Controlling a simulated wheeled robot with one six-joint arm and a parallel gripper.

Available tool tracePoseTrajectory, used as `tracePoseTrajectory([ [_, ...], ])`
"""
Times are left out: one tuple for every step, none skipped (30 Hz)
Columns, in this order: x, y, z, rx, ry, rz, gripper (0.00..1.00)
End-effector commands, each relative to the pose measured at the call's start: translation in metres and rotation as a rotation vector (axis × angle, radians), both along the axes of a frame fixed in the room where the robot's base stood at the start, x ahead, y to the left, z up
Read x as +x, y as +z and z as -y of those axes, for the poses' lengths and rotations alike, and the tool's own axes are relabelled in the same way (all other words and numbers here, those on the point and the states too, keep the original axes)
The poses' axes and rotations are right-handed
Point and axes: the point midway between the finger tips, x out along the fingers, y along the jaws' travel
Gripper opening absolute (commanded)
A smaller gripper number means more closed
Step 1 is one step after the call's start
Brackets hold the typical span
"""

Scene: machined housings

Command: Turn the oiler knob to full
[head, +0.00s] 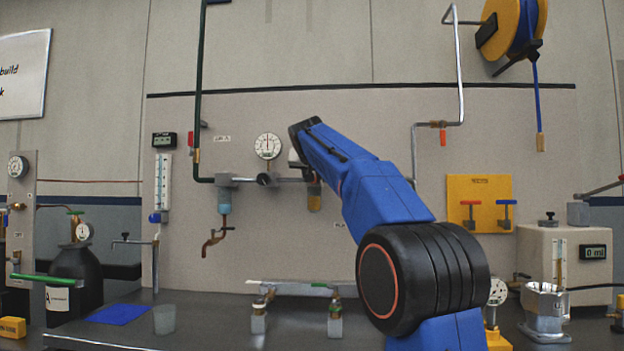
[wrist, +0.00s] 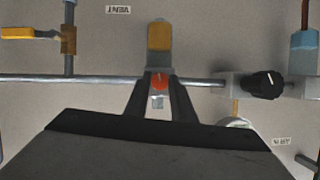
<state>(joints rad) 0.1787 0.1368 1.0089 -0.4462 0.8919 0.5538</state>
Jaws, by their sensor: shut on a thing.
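The oiler has an amber bowl (head: 314,199) hanging under the pipe on the back panel. My gripper (head: 297,158) is at the oiler, and my blue arm hides much of its upper part in the head view. The wrist view looks upside down, with the amber bowl (wrist: 159,38) above the pipe. There a small orange-red oiler knob (wrist: 159,82) sits between the two dark fingers of my gripper (wrist: 159,84), which is shut on it. A pale mark shows on the knob's face; its exact setting is too small to read.
A yellow-handled valve (wrist: 32,33) is on the other side. The bench (head: 210,325) lies below.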

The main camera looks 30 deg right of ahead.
Motion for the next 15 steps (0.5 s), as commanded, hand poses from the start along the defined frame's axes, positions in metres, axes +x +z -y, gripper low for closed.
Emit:
tracePoseTrajectory([
  [-0.0001, -0.0027, 0.0013, 0.024, -0.002, 0.010, 0.00],
  [-0.0001, -0.0028, 0.0014, 0.039, -0.002, 0.020, 0.00],
  [0.0001, -0.0030, 0.0017, 0.054, -0.002, 0.030, 0.00],
  [0.0000, -0.0032, 0.0018, 0.066, -0.003, 0.038, 0.00],
  [0.0001, -0.0035, 0.0018, 0.078, -0.002, 0.045, 0.00],
  [0.0001, -0.0036, 0.0018, 0.090, -0.003, 0.053, 0.00],
  [0.0001, -0.0035, 0.0018, 0.098, -0.002, 0.059, 0.00],
  [0.0001, -0.0035, 0.0018, 0.105, -0.002, 0.065, 0.00],
  [0.0003, -0.0034, 0.0016, 0.115, -0.001, 0.072, 0.00],
  [0.0003, -0.0033, 0.0015, 0.122, -0.001, 0.076, 0.00],
  [0.0003, -0.0032, 0.0013, 0.127, -0.001, 0.080, 0.00],
  [0.0002, -0.0032, 0.0014, 0.132, -0.001, 0.083, 0.00],
  [0.0002, -0.0031, 0.0014, 0.136, -0.002, 0.085, 0.00],
  [0.0002, -0.0031, 0.0014, 0.138, -0.001, 0.087, 0.00],
  [0.0002, -0.0031, 0.0014, 0.140, -0.001, 0.089, 0.00],
])
